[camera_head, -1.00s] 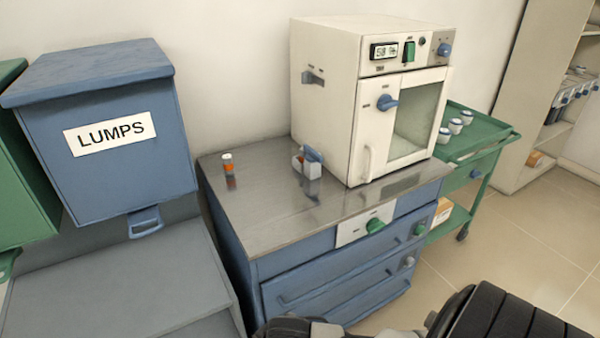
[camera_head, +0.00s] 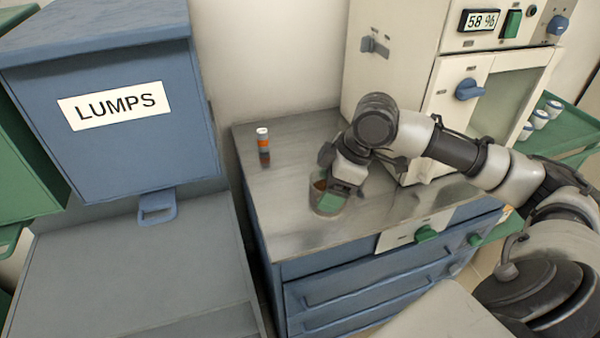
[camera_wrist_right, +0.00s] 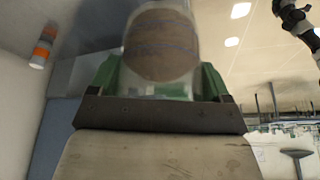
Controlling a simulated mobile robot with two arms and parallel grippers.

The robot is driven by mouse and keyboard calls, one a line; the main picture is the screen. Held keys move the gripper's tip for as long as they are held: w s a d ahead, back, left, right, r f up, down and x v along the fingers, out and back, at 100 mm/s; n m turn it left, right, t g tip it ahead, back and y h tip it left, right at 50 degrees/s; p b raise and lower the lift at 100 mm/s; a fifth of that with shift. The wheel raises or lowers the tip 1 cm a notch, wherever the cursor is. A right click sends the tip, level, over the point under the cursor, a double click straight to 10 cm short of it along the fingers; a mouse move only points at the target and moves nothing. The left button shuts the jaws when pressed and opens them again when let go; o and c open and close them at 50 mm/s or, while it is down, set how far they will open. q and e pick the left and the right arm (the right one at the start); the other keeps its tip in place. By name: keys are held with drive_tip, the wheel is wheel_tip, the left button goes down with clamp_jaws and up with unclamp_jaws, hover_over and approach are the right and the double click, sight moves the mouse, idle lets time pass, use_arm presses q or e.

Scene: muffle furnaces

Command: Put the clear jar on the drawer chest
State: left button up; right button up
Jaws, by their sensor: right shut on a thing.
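The clear jar (camera_head: 317,196), with something brown inside, is at the metal top of the blue drawer chest (camera_head: 290,222), near its front left part. It also shows in the wrist view (camera_wrist_right: 160,45), between green finger pads. My right gripper (camera_head: 333,197) is shut on the jar from above, its arm reaching in from the right. The jar looks upright; I cannot tell whether its base touches the top. My left gripper is not in view.
An orange and white vial (camera_head: 263,141) stands at the back left of the chest top. The white furnace (camera_head: 405,75) stands at the back right. A blue LUMPS bin (camera_head: 110,150) is to the left. Bare metal surrounds the jar.

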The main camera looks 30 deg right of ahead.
drive_tip(key=shift+w+d+f+p, duration=0.1)
drive_tip(key=shift+w+d+f, duration=0.2)
drive_tip(key=shift+w+f, duration=1.45)
drive_tip(key=shift+w+d+f+p, duration=0.1)
drive_tip(key=shift+w+d+f, duration=0.25)
drive_tip(key=shift+w+f, duration=1.4)
drive_tip(key=shift+w+d+f+p, duration=0.1)
drive_tip(key=shift+w+d+f, duration=0.2)
drive_tip(key=shift+w+f, duration=1.45)
drive_tip(key=shift+s, duration=0.1)
drive_tip(key=o, duration=1)
drive_tip(key=shift+f, duration=0.1)
drive_tip(key=shift+o, duration=0.2)
drive_tip(key=v, duration=1.2)
